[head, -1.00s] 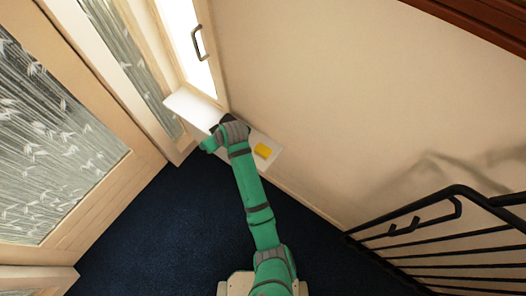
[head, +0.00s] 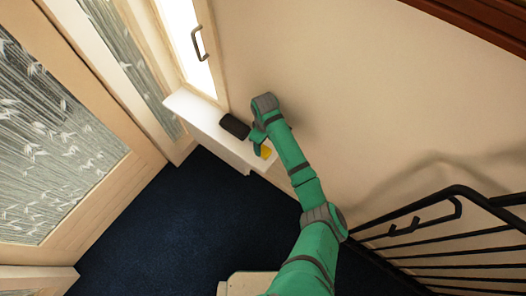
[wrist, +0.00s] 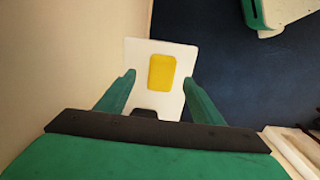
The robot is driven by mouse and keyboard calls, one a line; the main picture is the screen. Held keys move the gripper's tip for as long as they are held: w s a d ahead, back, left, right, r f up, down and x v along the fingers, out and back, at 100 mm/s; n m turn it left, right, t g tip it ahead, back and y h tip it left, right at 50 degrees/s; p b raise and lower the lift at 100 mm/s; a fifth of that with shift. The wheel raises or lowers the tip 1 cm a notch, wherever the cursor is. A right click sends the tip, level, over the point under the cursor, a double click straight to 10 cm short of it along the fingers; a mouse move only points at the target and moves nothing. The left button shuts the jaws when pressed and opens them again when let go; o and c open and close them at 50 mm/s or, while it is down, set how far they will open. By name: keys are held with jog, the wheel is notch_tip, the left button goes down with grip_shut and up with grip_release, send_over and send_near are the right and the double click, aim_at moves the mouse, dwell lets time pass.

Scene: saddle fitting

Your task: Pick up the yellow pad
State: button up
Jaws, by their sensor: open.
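The yellow pad (head: 267,152) lies on a narrow white shelf (head: 203,114) against the wall, near its right end. My gripper (head: 258,143) is over that end of the shelf and hides part of the pad in the head view. In the wrist view the whole pad (wrist: 161,72) shows flat on the white surface (wrist: 134,60). My gripper (wrist: 159,78) is open there, with one finger to each side of the pad and nothing between them in its grip. The fingers look apart from the pad; the height gap is hard to judge.
The wall rises right behind the shelf. A door with a handle (head: 198,42) is at the shelf's left end. A black railing (head: 440,215) stands at the right.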

aim_at(263, 149)
jog(key=shift+a+f, duration=0.2)
jog(key=shift+f, duration=1.3)
jog(key=shift+a+f, duration=0.15)
jog(key=shift+f, duration=1.35)
jog(key=c, duration=1.2)
